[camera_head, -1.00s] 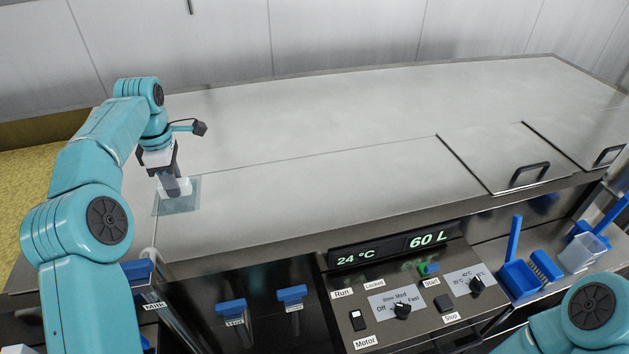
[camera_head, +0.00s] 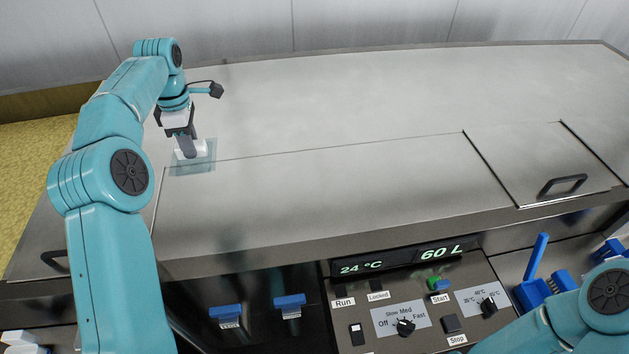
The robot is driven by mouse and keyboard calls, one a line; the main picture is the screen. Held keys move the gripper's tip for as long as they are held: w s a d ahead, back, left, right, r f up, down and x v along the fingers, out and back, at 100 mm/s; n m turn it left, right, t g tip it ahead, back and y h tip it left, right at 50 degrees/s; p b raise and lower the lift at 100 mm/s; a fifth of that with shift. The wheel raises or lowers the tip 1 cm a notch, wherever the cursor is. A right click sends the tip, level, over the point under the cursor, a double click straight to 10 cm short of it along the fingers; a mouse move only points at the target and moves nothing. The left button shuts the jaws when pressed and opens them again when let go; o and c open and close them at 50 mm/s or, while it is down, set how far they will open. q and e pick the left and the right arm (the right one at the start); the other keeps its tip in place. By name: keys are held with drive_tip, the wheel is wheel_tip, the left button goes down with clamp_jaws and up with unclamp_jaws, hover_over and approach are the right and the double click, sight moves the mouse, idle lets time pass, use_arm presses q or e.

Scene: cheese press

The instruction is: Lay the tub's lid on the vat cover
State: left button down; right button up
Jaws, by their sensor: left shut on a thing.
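The tub's lid (camera_head: 207,160) is a clear, pale square plate with a white grip block on it. It shows at the left of the large grey vat cover (camera_head: 330,185), over the seam near its left end. My left gripper (camera_head: 187,152) points down and is shut on the white block of the lid. I cannot tell whether the lid touches the cover or is just above it. My right arm shows at the lower right, but its gripper is out of view.
A hatch with a black handle (camera_head: 562,185) is at the cover's right. A control panel (camera_head: 415,305) with display and knobs is on the front. Blue-handled valves (camera_head: 290,301) sit left of it. Blue tools (camera_head: 537,280) stand at the right. Most of the cover is clear.

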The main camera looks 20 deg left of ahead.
use_arm(q)
drive_tip(key=shift+a+f, duration=0.1)
drive_tip(key=shift+a, duration=0.15)
drive_tip(key=shift+s+d+f, duration=0.15)
drive_tip(key=shift+s+f, duration=0.15)
drive_tip(key=shift+f, duration=0.25)
drive_tip(key=shift+s+d+f, duration=0.15)
drive_tip(key=shift+s+f, duration=0.1)
drive_tip(key=shift+f, duration=0.25)
drive_tip(key=f+b, duration=0.1)
drive_tip(key=f, duration=0.5)
drive_tip(key=f+b, duration=0.1)
drive_tip(key=f, duration=0.4)
drive_tip(key=f+b, duration=0.1)
drive_tip(key=f, duration=0.5)
drive_tip(key=shift+w+a+f, duration=0.1)
drive_tip(key=shift+w+f, duration=0.15)
drive_tip(key=shift+f, duration=0.05)
drive_tip(key=shift+f, duration=0.2)
drive_tip(key=c, duration=0.8)
unclamp_jaws()
